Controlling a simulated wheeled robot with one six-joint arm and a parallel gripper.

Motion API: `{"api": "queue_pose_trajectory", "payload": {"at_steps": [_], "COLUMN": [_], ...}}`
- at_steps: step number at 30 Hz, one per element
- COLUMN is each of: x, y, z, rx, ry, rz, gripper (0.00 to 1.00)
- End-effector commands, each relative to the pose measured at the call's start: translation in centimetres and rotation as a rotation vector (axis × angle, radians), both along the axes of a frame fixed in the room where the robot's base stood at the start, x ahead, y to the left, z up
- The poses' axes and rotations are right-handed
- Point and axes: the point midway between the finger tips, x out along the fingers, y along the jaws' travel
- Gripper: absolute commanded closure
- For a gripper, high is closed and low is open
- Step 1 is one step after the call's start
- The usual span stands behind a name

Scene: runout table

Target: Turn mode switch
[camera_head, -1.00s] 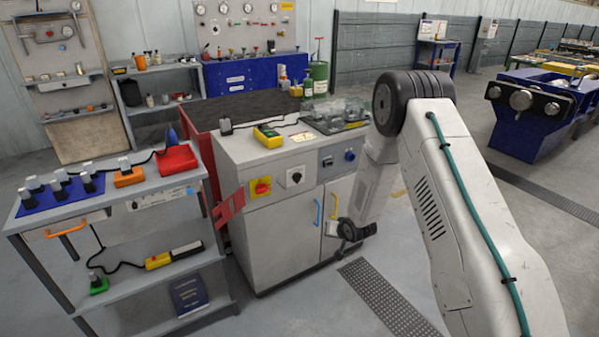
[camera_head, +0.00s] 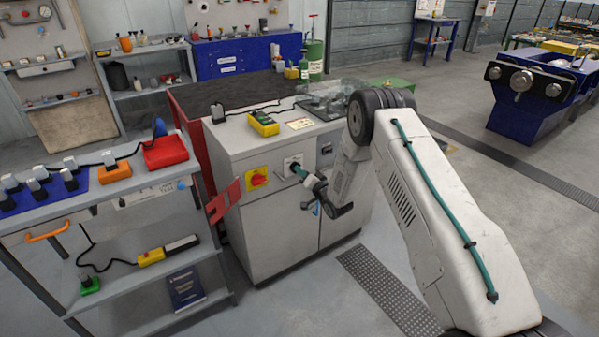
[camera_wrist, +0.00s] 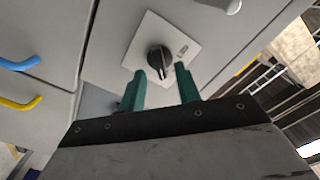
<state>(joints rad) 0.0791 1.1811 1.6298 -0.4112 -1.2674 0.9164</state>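The mode switch (camera_wrist: 159,60) is a black rotary knob on a white square plate on the grey cabinet's front. In the wrist view it lies just ahead of my gripper (camera_wrist: 161,78), between the lines of its two green fingers. The fingers are spread apart and empty, and the knob seems to be beyond their tips. In the head view my gripper (camera_head: 297,170) reaches the white switch plate (camera_head: 292,162) from the right and hides most of the knob. Whether the fingers touch anything cannot be told.
A yellow plate with a red knob (camera_head: 258,180) sits left of the switch. A yellow device (camera_head: 264,123) lies on the cabinet top. A red angled panel (camera_head: 223,203) stands out at the cabinet's left. Blue (camera_wrist: 18,64) and yellow (camera_wrist: 20,103) door handles show in the wrist view.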

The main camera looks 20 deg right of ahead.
Motion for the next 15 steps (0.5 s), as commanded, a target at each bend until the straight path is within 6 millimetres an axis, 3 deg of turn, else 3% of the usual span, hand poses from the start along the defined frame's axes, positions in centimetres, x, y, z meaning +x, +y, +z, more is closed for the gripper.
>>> {"api": "queue_pose_trajectory", "payload": {"at_steps": [6,14,15], "x": [1.8,1.9,1.9], "y": [0.7,0.9,0.9], "z": [0.0,0.0,0.0], "rx": [-0.001,-0.001,-0.001], "ry": [0.0,0.001,0.001], "rz": [0.001,0.001,0.001], "gripper": [0.67,0.67,0.75]}}
